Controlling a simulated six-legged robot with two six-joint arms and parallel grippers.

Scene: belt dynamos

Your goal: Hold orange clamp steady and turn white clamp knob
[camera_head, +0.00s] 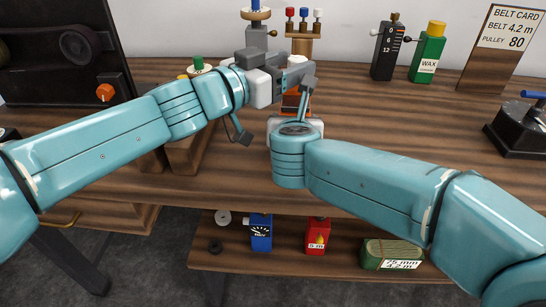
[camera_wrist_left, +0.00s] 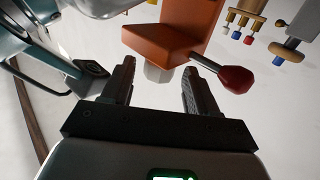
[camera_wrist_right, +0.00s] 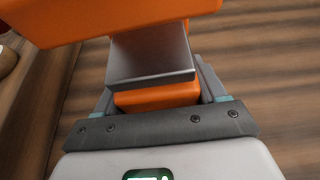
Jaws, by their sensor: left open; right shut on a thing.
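The orange clamp (camera_head: 291,103) shows only partly in the head view, behind my right wrist. In the left wrist view the orange clamp (camera_wrist_left: 172,40) fills the top middle. A pale white knob (camera_wrist_left: 157,74) sits under it. My left gripper (camera_wrist_left: 160,70) is open, with the knob between or just beyond its fingertips; contact cannot be told. In the head view my left gripper (camera_head: 298,72) reaches in beside the clamp. My right gripper (camera_wrist_right: 157,92) is shut on the clamp's orange lower part (camera_wrist_right: 157,97), beneath a grey metal plate. Its fingers are hidden in the head view.
A lever with a red ball (camera_wrist_left: 237,80) sticks out beside my left fingers. A peg rack (camera_head: 303,38) stands behind the clamp. A dark meter box (camera_head: 387,52) and green wax bottle (camera_head: 428,52) stand at the back. The bench (camera_head: 440,120) is clear at centre right.

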